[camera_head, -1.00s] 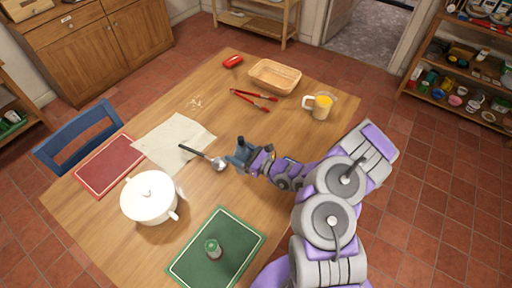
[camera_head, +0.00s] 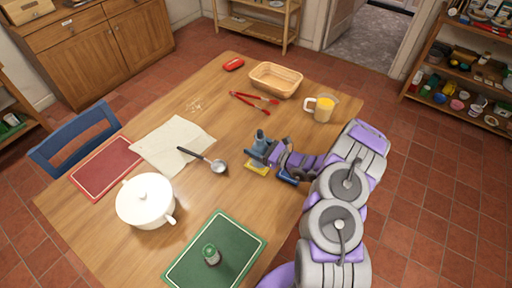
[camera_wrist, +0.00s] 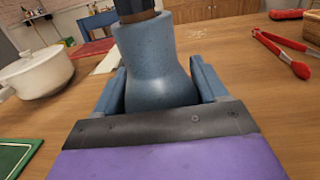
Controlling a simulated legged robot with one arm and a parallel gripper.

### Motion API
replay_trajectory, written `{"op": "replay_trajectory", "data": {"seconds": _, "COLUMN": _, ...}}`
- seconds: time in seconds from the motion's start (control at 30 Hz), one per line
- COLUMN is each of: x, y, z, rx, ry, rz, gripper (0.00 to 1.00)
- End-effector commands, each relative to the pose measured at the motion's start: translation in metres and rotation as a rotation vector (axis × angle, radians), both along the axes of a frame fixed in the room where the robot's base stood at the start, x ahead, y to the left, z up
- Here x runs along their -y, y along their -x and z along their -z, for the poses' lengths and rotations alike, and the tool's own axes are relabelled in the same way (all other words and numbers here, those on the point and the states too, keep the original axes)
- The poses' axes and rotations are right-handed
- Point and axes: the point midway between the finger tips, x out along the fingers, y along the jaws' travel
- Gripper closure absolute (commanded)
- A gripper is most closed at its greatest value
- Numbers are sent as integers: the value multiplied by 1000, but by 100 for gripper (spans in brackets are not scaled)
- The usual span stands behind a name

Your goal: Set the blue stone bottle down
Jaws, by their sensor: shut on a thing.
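The blue stone bottle (camera_head: 260,142) is upright between the fingers of my gripper (camera_head: 262,156), over the right-middle part of the wooden table (camera_head: 225,111). In the wrist view the bottle (camera_wrist: 153,62) is speckled blue-grey with a dark cap, and both blue fingers of my gripper (camera_wrist: 163,92) are shut on its wide lower body. The bottle's base is hidden behind my gripper, so I cannot tell whether it touches the table.
A ladle (camera_head: 217,166) lies just left of my gripper. A white pot (camera_head: 144,201), a green mat (camera_head: 238,240) with a green-topped shaker (camera_head: 211,254), red tongs (camera_head: 248,101), a basket (camera_head: 274,80) and a juice pitcher (camera_head: 323,107) are around.

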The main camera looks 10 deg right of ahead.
Motion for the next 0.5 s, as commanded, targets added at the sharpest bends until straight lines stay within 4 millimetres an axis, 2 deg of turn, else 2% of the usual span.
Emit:
{"op": "replay_trajectory", "data": {"seconds": 0.27, "x": 0, "y": 0, "z": 1, "rx": 0, "ry": 0, "rz": 1, "gripper": 72}}
{"op": "replay_trajectory", "data": {"seconds": 0.3, "x": 0, "y": 0, "z": 1, "rx": -1, "ry": -1, "rz": 1, "gripper": 25}}
{"op": "replay_trajectory", "data": {"seconds": 0.5, "x": 0, "y": 0, "z": 1, "rx": -1, "ry": 0, "rz": 1, "gripper": 6}}
